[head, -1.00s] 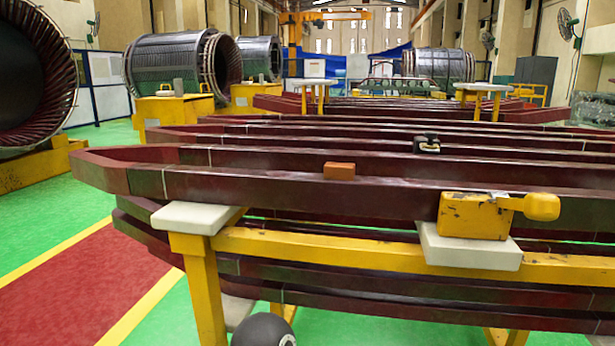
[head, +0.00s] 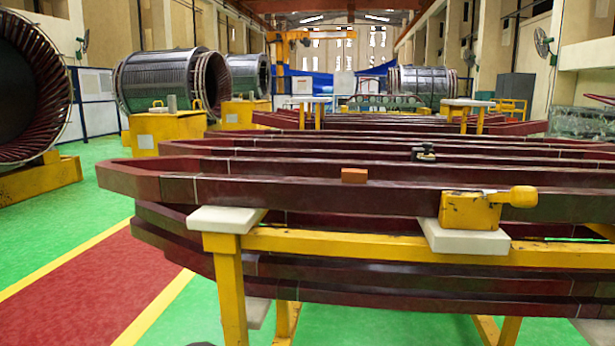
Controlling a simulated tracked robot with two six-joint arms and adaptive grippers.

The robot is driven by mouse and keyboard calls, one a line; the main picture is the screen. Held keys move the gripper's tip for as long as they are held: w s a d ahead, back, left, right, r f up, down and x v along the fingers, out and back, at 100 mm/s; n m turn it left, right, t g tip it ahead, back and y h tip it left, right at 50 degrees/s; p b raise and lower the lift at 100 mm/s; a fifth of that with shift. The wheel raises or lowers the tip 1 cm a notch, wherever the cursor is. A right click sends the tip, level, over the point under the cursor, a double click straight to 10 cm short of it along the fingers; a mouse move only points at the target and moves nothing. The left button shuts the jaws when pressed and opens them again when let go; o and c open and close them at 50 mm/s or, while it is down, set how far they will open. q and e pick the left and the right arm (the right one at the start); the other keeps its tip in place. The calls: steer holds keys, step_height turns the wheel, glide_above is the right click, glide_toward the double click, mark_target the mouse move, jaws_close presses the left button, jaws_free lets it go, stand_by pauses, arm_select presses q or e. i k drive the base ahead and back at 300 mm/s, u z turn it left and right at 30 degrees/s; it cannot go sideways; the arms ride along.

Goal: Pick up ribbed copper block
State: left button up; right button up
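A small orange-brown block (head: 354,175), which looks like the copper block, sits on the dark red coil bars (head: 300,198) near the middle of the head view. It is too small to tell whether its faces are ribbed. Neither of my grippers shows in the head view, and nothing touches the block.
A yellow block with a knobbed handle (head: 470,211) sits right of the copper block. A small black object (head: 423,153) lies on bars behind. A yellow stand (head: 350,243) with pale pads (head: 228,220) carries the bars. Green floor (head: 95,240) is open at left.

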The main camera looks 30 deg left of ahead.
mark_target(355, 176)
steer(key=u, duration=0.55)
steer(key=i, duration=1)
steer(key=u, duration=0.1)
steer(key=k, duration=1)
steer(key=u, duration=1.25)
steer(key=i, duration=0.7)
steer(key=z, duration=0.75)
